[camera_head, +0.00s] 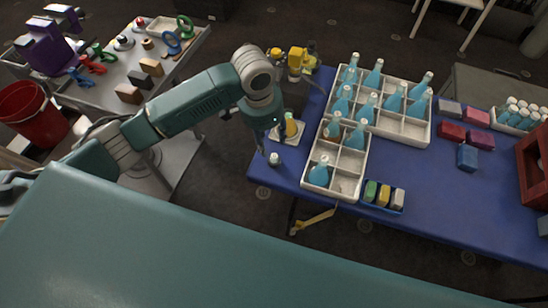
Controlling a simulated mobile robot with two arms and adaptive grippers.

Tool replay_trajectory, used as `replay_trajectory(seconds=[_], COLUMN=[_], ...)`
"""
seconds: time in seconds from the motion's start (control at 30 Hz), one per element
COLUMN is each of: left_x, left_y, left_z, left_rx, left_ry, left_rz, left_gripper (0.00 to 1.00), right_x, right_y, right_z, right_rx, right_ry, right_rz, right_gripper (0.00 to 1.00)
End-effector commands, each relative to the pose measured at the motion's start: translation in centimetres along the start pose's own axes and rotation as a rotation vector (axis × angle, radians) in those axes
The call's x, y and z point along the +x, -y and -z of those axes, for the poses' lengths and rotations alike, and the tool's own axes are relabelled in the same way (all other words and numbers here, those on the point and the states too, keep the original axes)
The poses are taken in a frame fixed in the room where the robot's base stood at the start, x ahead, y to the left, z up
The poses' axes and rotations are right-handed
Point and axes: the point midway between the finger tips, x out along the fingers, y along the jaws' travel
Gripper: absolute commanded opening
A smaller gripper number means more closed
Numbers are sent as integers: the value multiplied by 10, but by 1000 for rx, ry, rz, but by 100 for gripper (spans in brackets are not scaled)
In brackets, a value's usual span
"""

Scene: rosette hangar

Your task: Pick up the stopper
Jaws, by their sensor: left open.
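A small white piece with a darker lower part, which looks like the stopper (274,159), sits near the left corner of the blue table. My left gripper (271,139) is open and empty, pointing down over that corner, close to the stopper and above it in the picture. I cannot tell whether a finger touches it. A yellow-orange bottle (291,127) stands on a pale square tile (281,137) just behind, partly hidden by the gripper. My right gripper is out of the picture.
Divided white crates (345,183) with several blue bottles (319,172) stand right of the gripper. A small blue tray (383,206) holds coloured blocks. Yellow items (296,62) stand at the back left. Red and grey boxes (452,132) lie farther right. The table's middle right is clear.

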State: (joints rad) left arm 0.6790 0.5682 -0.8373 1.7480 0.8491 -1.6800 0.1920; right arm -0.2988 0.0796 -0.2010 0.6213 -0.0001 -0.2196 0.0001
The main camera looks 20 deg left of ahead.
Motion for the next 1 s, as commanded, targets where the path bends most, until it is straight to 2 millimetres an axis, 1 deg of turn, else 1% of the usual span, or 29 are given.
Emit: replay_trajectory(seconds=[0.03,0.1,0.2,0.43,0.6,0.7,0.8,1.0], left_x=[9,21,35,52,78,91,97,98], left_y=[-1,-2,-2,-1,-1,-1,-1,-1], left_z=[-1,-1,0,1,3,3,4,4], left_rx=[0,1,-1,1,1,1,1,2], left_ry=[5,4,2,0,1,0,-3,-3], left_rz=[-3,-3,-3,-1,-2,-1,-1,0], left_gripper=[44,44,44,44,44,44,44,44], right_x=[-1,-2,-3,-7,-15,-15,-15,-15], right_y=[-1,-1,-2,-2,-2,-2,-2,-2], right_z=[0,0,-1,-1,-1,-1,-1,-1], right_rx=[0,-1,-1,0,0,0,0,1], right_ry=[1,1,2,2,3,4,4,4], right_rz=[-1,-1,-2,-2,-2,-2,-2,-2], right_gripper=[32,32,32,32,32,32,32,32])
